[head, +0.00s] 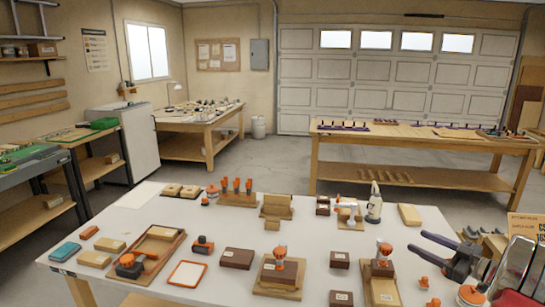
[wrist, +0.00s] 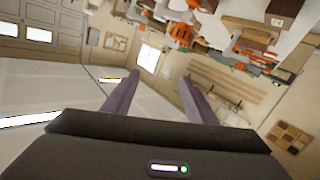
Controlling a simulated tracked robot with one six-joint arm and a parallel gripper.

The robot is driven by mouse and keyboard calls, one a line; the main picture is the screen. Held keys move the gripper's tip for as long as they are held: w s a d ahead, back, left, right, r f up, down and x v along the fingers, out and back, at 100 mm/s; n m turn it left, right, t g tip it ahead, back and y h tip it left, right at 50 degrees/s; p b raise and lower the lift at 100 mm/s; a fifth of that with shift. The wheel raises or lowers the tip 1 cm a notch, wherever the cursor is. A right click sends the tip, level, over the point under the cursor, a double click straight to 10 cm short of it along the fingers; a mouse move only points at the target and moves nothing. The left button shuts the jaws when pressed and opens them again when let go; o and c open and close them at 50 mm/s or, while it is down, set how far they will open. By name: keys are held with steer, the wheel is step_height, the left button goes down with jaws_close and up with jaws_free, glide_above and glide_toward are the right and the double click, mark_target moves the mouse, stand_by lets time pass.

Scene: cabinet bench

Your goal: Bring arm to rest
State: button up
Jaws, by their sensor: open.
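My gripper (head: 450,255) is at the right of the head view, above the right side of the white bench (head: 225,212). Its two dark purple-grey fingers point left and stand apart, with nothing between them. In the wrist view the two fingers of my gripper (wrist: 158,95) are also spread and empty. Behind them the wrist view shows the room tilted, with the bench items at the top.
The bench holds brown boxes (head: 237,258), an orange-rimmed tray (head: 187,273), a wooden tray (head: 160,240) and several orange-topped pieces. A white and grey figure-like item (head: 375,203) stands near the back edge. Another wooden table (head: 420,140) stands behind, with clear floor between.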

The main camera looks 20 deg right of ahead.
steer(key=w+a+r+m+h, duration=0.2)
steer(key=w+a+r+h, duration=0.4)
steer(key=w+r, duration=0.6)
steer(key=a+r+m+g+h, duration=0.1)
steer(key=a+r+m+h, duration=0.1)
steer(key=a+r, duration=0.3)
steer(key=a+r+m+g+h, duration=0.1)
steer(key=a+r+h, duration=0.15)
steer(key=a, duration=0.45)
steer(key=s+a+f+g+y, duration=0.2)
steer(key=s+a+f+g, duration=0.1)
steer(key=s+a, duration=0.6)
steer(key=s+a+f+g+y, duration=0.2)
steer(key=s+a+f, duration=0.3)
steer(key=s+a, duration=0.5)
steer(key=s+a+f+g+y, duration=0.2)
steer(key=s+a, duration=0.8)
steer(key=a, duration=0.6)
step_height(320, 180, down, 2)
steer(key=shift+s+a+f+g, duration=0.15)
steer(key=shift+a+f+g, duration=0.2)
steer(key=shift+g, duration=0.55)
steer(key=shift+d+r, duration=0.1)
